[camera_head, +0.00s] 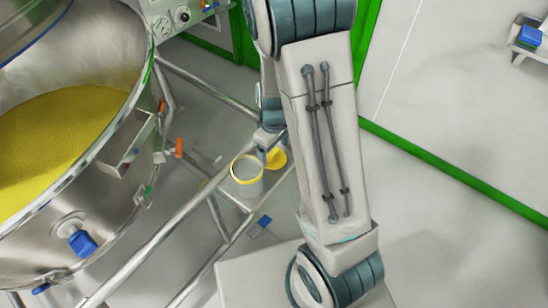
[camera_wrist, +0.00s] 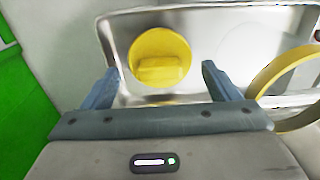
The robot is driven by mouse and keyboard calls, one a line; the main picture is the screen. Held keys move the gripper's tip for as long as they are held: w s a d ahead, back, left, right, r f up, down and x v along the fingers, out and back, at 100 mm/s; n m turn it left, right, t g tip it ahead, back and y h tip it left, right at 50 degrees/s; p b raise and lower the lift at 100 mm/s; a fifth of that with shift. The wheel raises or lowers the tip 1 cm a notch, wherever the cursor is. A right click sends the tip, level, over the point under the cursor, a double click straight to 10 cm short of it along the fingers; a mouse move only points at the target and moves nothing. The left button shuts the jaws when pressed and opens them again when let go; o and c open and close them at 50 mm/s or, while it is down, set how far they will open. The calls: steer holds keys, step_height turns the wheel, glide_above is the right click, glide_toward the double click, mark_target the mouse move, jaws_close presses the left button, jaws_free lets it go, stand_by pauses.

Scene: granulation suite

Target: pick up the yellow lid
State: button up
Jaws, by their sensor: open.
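The yellow lid (camera_wrist: 160,57) is a round disc with a raised grip block. In the wrist view it lies on a metal tray (camera_wrist: 113,35), just beyond and between my fingertips. My gripper (camera_wrist: 158,85) is open, with its two blue-grey fingers apart and nothing between them. In the head view the lid (camera_head: 276,158) shows beside a yellow-rimmed container (camera_head: 247,180), partly hidden by my gripper and arm. My gripper (camera_head: 268,150) is close above the lid there; contact cannot be told.
The container's yellow rim (camera_wrist: 283,75) stands close at the right in the wrist view. A large steel vessel (camera_head: 110,150) with yellow contents fills the left of the head view. Metal rails (camera_head: 190,208) run beside the small tray. Open floor (camera_head: 440,120) lies at the right.

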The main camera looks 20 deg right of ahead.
mark_target(276, 159)
step_height(276, 159, down, 2)
steer(key=shift+f, duration=0.15)
steer(key=c, duration=0.7)
